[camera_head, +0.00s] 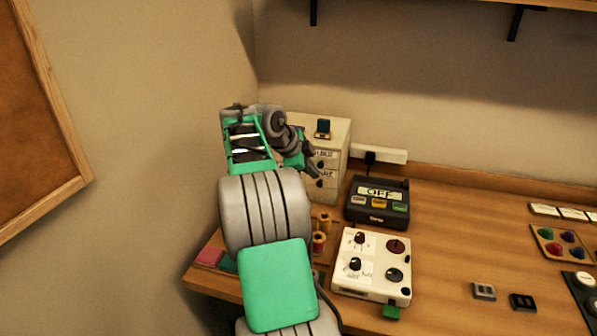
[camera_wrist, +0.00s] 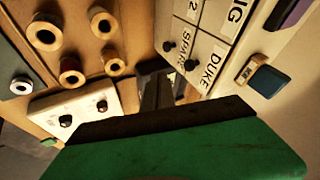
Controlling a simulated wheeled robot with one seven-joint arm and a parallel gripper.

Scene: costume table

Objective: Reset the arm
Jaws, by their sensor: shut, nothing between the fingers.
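My arm reaches up from the bottom of the head view toward the small white drawer cabinet (camera_head: 338,135) in the back corner. My gripper (camera_head: 314,170) is in front of the cabinet's drawer faces, partly hidden by my own wrist. The cabinet's labelled drawer fronts (camera_wrist: 207,50) fill the upper right there, with labels such as "DUKE" and "SPARE". I cannot tell whether the fingers touch the cabinet.
Thread spools (camera_head: 320,241) stand below my gripper. A black box reading "OFF" (camera_head: 360,213) and a white knob panel (camera_head: 344,286) are to the right. The table's middle (camera_head: 450,240) is mostly clear. A wall is close on the left.

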